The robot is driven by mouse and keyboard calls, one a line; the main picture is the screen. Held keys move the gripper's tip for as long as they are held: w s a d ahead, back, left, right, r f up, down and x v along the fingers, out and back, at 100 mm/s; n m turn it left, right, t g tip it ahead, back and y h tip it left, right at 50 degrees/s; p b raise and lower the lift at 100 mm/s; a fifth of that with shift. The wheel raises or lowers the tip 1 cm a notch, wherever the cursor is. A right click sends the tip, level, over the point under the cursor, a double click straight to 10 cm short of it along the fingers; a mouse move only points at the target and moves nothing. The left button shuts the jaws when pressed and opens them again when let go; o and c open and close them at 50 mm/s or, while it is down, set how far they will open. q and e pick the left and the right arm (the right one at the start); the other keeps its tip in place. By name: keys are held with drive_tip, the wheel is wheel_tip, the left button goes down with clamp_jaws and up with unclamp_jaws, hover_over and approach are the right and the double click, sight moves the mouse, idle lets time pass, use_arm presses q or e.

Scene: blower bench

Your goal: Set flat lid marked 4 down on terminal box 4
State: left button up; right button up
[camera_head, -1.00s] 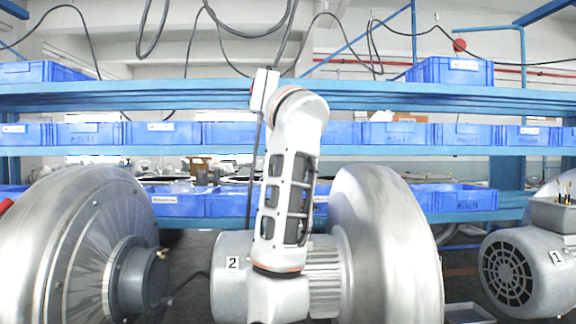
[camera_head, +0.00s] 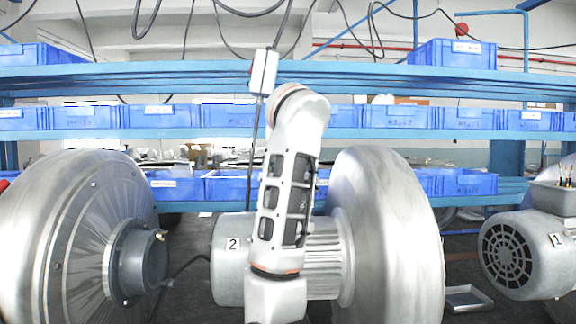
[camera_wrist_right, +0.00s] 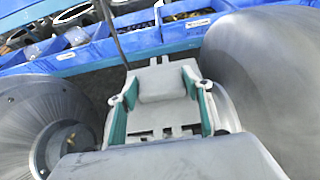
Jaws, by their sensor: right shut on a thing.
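My right gripper (camera_wrist_right: 161,108) shows in the right wrist view, its two green-padded fingers closed on a light grey piece (camera_wrist_right: 158,86), apparently the flat lid. No mark 4 is readable on it. In the head view my arm rises in front of the motor marked 2 (camera_head: 226,262) and hides part of it; the gripper is out of that view. Terminal box 4 cannot be made out in either view. My left gripper is not in view.
Large silver blower housings stand left (camera_head: 78,235) and right (camera_head: 385,235) of my arm. At far right is a motor marked 1 (camera_head: 520,255) with an open terminal box (camera_head: 552,198) and wires. A blue shelf (camera_head: 220,78) with blue bins lies behind. A small tray (camera_head: 467,299) lies lower right.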

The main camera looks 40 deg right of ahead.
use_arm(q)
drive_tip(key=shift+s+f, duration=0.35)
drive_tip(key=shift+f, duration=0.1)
use_arm(e)
drive_tip(key=shift+f, duration=0.95)
idle(0.6)
drive_tip(key=o, duration=1.3)
drive_tip(key=shift+c, duration=0.2)
wheel_tip(320, 180, up, 10)
